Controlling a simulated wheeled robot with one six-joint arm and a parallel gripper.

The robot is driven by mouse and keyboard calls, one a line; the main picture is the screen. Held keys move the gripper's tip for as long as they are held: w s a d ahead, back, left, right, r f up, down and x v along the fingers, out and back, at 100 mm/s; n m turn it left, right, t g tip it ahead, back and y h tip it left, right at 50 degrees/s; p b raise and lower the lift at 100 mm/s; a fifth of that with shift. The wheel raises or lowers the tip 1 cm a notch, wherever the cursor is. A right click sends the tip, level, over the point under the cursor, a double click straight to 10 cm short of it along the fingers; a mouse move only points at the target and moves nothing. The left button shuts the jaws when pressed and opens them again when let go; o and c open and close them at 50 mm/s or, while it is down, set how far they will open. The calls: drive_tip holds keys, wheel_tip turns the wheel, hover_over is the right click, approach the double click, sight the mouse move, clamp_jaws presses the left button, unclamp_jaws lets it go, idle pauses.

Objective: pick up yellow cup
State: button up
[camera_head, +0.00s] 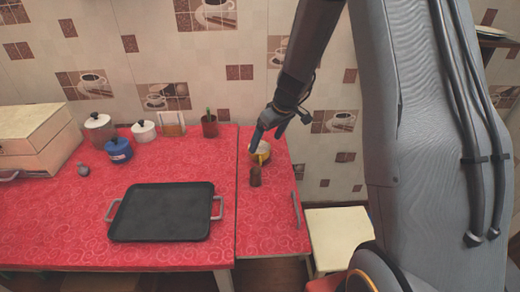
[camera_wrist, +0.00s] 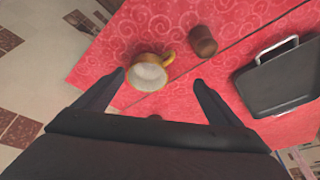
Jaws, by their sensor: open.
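The yellow cup (camera_wrist: 147,73) stands upright on the red counter in the wrist view, its pale inside facing up and its handle pointing up and right. It lies just ahead of and between the fingertips of my gripper (camera_wrist: 161,79), which is open and empty. In the head view the cup (camera_head: 263,150) is partly hidden behind my gripper (camera_head: 262,138), which hangs over it. I cannot tell whether a finger touches the cup.
A black tray (camera_head: 163,212) with handles lies on the left counter. Blue and white pots (camera_head: 118,149), a brown pot with a plant (camera_head: 209,126) and a wooden box (camera_head: 40,140) stand behind it.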

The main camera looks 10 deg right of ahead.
sight(260, 147)
drive_tip(key=w, duration=0.1)
drive_tip(key=w+f, duration=0.1)
drive_tip(key=w+d+n, duration=0.1)
drive_tip(key=shift+w+f+p, duration=0.15)
drive_tip(key=shift+p, duration=0.2)
drive_tip(key=shift+w+a+p+x, duration=0.15)
drive_tip(key=shift+p+x, duration=0.6)
drive_tip(key=shift+x, duration=1.15)
drive_tip(key=shift+w+a+p+x, duration=0.15)
drive_tip(key=shift+p+x, duration=0.6)
drive_tip(key=shift+x, duration=1.1)
drive_tip(key=c, duration=1.2)
drive_tip(key=shift+r+t, duration=0.2)
drive_tip(key=shift+t, duration=0.1)
drive_tip(key=shift+c, duration=0.2)
